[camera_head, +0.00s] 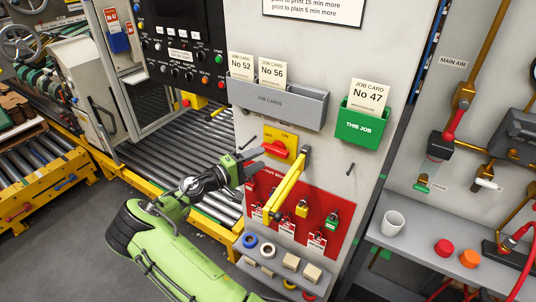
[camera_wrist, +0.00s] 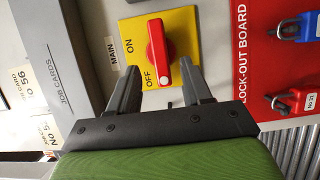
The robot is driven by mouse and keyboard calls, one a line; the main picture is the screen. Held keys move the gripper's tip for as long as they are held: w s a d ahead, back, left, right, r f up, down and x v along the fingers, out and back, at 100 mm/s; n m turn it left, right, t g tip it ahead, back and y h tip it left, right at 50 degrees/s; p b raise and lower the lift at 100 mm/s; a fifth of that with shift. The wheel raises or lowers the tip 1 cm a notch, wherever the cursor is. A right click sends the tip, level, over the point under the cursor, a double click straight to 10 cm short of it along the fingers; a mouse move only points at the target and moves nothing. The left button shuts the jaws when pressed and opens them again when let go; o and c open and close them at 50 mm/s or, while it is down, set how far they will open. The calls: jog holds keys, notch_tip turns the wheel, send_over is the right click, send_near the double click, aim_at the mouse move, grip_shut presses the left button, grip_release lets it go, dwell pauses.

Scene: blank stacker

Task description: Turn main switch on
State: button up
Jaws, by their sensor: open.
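The main switch is a red handle (camera_head: 279,149) on a yellow plate (camera_head: 287,134) marked OFF and ON, on the grey panel. In the wrist view the red handle (camera_wrist: 156,45) lies across the yellow plate (camera_wrist: 184,28), its white-marked end on the OFF side. My gripper (camera_head: 259,163) is at the left of the switch in the head view. In the wrist view my gripper (camera_wrist: 162,76) is open, one finger on each side of the handle's white-marked end. The fingers look apart from the handle; exact depth is hard to tell.
A yellow bar (camera_head: 287,188) juts out just right of my gripper, before the red lock-out board (camera_head: 316,204) with several padlocks. The grey job-card holder (camera_head: 277,103) and green holder (camera_head: 358,127) are above. A small shelf (camera_head: 276,268) holds parts below.

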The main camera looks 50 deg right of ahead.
aim_at(272, 152)
jog(key=x, duration=0.5)
jog(key=shift+c, duration=0.5)
grip_shut()
